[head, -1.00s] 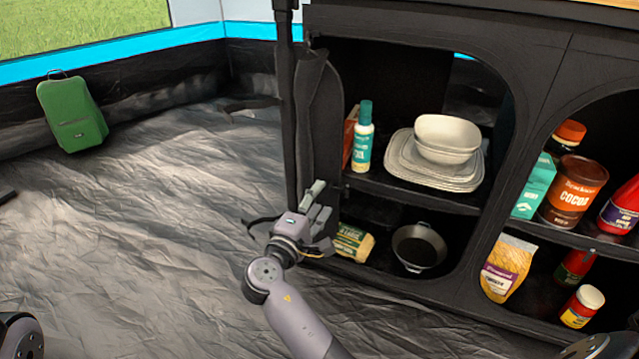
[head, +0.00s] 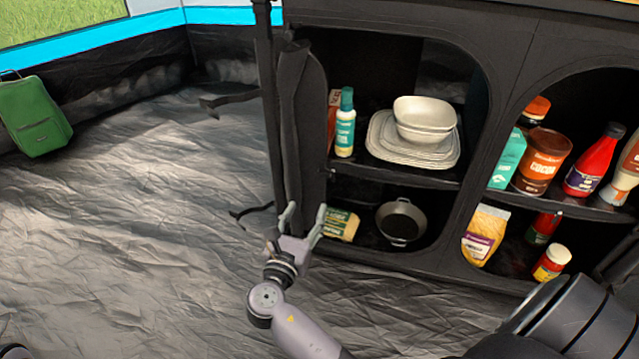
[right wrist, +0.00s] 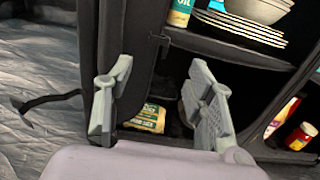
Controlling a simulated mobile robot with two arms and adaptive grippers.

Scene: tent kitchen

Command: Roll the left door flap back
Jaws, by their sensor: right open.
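The left door flap (head: 306,115) is dark fabric gathered in a narrow upright bundle at the left edge of the cabinet's left opening. The opening is uncovered. Two dark straps stick out leftward from the post side, an upper strap (head: 222,101) and a lower strap (head: 248,211). My right gripper (head: 304,214) is open at the flap's lower end. In the right wrist view, the flap (right wrist: 137,50) runs down between the spread fingers, close to the left finger; nothing is clearly gripped. I cannot tell whether a finger touches it. My left gripper is not in view.
The black fabric cabinet (head: 455,215) holds a bottle (head: 345,125), stacked dishes (head: 420,140), a pan (head: 401,222) and a food packet (head: 341,224) near my right gripper. A green backpack (head: 34,117) stands at the left. The grey floor (head: 140,210) between is clear.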

